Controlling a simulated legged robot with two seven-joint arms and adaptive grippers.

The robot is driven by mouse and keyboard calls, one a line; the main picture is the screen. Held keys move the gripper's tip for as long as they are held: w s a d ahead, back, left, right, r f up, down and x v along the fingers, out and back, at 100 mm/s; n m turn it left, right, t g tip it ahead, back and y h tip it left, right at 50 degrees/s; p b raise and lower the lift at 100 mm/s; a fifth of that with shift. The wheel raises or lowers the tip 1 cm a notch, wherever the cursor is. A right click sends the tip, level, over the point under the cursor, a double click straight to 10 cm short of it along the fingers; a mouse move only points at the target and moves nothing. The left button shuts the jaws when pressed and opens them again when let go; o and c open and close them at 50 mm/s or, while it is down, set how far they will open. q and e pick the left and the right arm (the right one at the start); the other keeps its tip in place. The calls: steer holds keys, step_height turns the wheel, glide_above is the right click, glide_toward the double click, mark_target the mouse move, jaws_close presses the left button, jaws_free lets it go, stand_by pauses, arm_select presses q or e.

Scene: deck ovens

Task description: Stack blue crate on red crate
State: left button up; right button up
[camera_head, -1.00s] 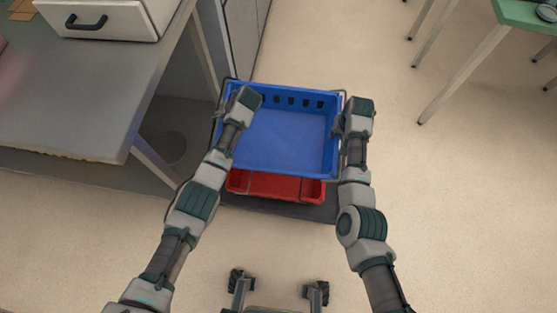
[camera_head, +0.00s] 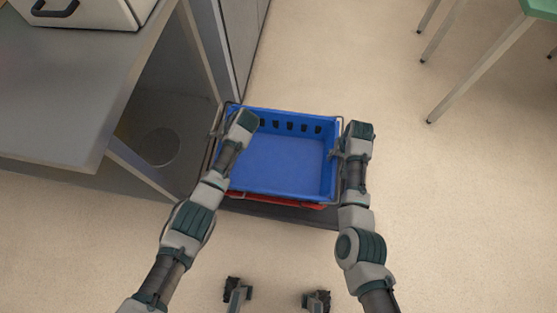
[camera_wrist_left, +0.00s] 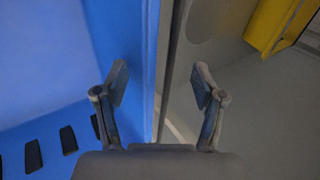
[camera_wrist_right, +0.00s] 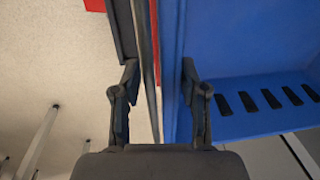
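The blue crate (camera_head: 280,165) is between my arms, over the red crate (camera_head: 300,204), and looks level. Only a thin strip of the red crate shows along the near side; whether the two fully rest together is hidden. My left gripper (camera_wrist_left: 160,84) has its fingers spread on either side of the blue crate's left wall, with gaps visible. A bit of red (camera_wrist_right: 94,5) shows in the right wrist view.
A metal frame (camera_head: 210,150) stands around the crates on a dark base (camera_head: 285,214). A grey table (camera_head: 60,110) with a post is close on the left. A green table (camera_head: 540,8) is at upper right. The floor right of my arm is clear.

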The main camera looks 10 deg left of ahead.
arm_select(q)
steer(key=shift+d+r, duration=0.2)
steer(key=shift+r, duration=0.15)
arm_select(e)
steer(key=shift+a+r, duration=0.15)
steer(key=shift+r, duration=0.15)
arm_select(q)
steer(key=shift+d, duration=0.2)
arm_select(e)
steer(key=shift+f, duration=0.15)
steer(key=shift+a, duration=0.15)
arm_select(q)
steer(key=v, duration=1.1)
steer(key=shift+r, duration=0.35)
arm_select(e)
step_height(320, 180, up, 12)
steer(key=d, duration=0.1)
steer(key=shift+s+d, duration=0.15)
steer(key=shift+s, duration=0.2)
arm_select(q)
steer(key=shift+d, duration=0.1)
arm_select(e)
steer(key=shift+f, duration=0.1)
